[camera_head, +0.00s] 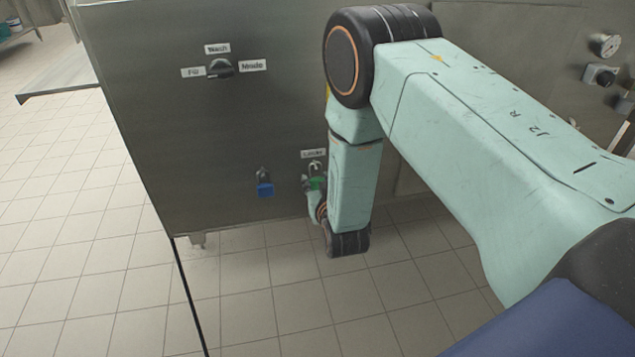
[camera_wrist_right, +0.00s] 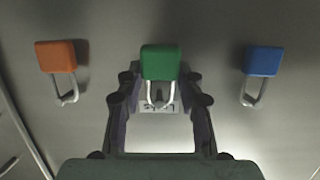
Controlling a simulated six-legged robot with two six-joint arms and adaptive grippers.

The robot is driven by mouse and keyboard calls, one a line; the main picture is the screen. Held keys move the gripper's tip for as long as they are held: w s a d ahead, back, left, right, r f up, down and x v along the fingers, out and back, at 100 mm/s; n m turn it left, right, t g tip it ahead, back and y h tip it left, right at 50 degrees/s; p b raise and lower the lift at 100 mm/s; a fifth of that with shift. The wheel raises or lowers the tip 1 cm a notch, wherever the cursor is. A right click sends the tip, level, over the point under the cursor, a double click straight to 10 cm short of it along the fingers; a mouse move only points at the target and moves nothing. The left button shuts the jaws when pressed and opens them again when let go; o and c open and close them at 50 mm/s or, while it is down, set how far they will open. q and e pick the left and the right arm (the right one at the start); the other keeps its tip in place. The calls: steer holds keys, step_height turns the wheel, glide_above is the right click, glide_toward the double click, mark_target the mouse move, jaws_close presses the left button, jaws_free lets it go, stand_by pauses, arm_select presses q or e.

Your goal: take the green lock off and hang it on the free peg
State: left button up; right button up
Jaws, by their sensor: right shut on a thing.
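The green lock (camera_head: 316,183) is on the front of the steel machine, below a small label, with its shackle up. My right gripper (camera_head: 312,188) is at the lock, partly covered by my own arm. In the right wrist view, which shows the scene upside down, the green lock (camera_wrist_right: 160,62) sits between the two dark fingertips of the right gripper (camera_wrist_right: 160,76), which is shut on it. Its shackle is in front of the label; I cannot tell whether it is still around a peg. I cannot make out a free peg. The left gripper is not in view.
A blue lock (camera_head: 265,188) hangs left of the green one; it also shows in the wrist view (camera_wrist_right: 263,61). An orange lock (camera_wrist_right: 56,57) hangs on the other side, hidden in the head view. A selector knob (camera_head: 220,68) is higher up. Tiled floor lies left.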

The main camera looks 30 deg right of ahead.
steer(key=o, duration=1.3)
steer(key=v, duration=1.2)
steer(key=s+a+f+n+g+y+p, duration=0.2)
steer(key=s+f+g, duration=0.6)
steer(key=s+f, duration=0.3)
steer(key=s+r+g+y+p, duration=0.1)
steer(key=s+g+p, duration=0.5)
steer(key=s, duration=1.3)
steer(key=shift+a+r+g, duration=0.3)
steer(key=shift+a+r, duration=0.1)
steer(key=shift+r, duration=0.05)
steer(key=shift+s, duration=0.1)
